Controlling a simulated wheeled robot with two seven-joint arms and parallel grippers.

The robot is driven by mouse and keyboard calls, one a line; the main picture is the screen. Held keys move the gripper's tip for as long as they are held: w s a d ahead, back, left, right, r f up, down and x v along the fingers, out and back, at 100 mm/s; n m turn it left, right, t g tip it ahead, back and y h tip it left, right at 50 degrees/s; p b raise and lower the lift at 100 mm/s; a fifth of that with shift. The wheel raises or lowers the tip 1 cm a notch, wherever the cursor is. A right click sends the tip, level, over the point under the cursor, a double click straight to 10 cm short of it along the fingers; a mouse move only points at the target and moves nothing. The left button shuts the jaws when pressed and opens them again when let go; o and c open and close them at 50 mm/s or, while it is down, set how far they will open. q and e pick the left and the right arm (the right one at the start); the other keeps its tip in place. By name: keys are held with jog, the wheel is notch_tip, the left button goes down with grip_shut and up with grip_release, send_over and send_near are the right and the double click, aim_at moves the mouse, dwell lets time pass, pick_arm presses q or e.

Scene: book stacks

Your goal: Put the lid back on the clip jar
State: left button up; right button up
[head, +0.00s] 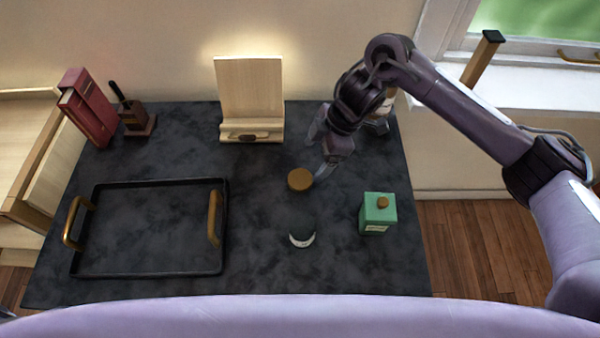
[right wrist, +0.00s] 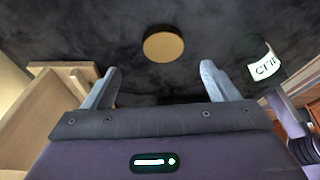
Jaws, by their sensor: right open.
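The lid (head: 300,180) is a round tan disc on the dark table, right of its middle. It also shows in the right wrist view (right wrist: 163,46), ahead of the fingertips and roughly centred between them. The clip jar (head: 302,238) is dark with a white label and stands nearer to me than the lid, apart from it. In the right wrist view the jar (right wrist: 256,57) is at the right, with its lettering partly visible. My right gripper (head: 324,173) is open and empty, just right of the lid. My left gripper is not in view.
A black tray (head: 150,271) with brass handles lies at the left. A green container (head: 378,216) stands right of the jar. A wooden stand (head: 250,85), red books (head: 88,108) and a dark holder (head: 136,120) are at the back. The table around the lid is clear.

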aim_at(300, 178)
jog(key=shift+x, duration=1.2)
jog(key=shift+s, duration=0.15)
jog(key=shift+x, duration=2.6)
jog(key=shift+s, duration=0.1)
jog(key=shift+c, duration=0.4)
jog(key=c, duration=1)
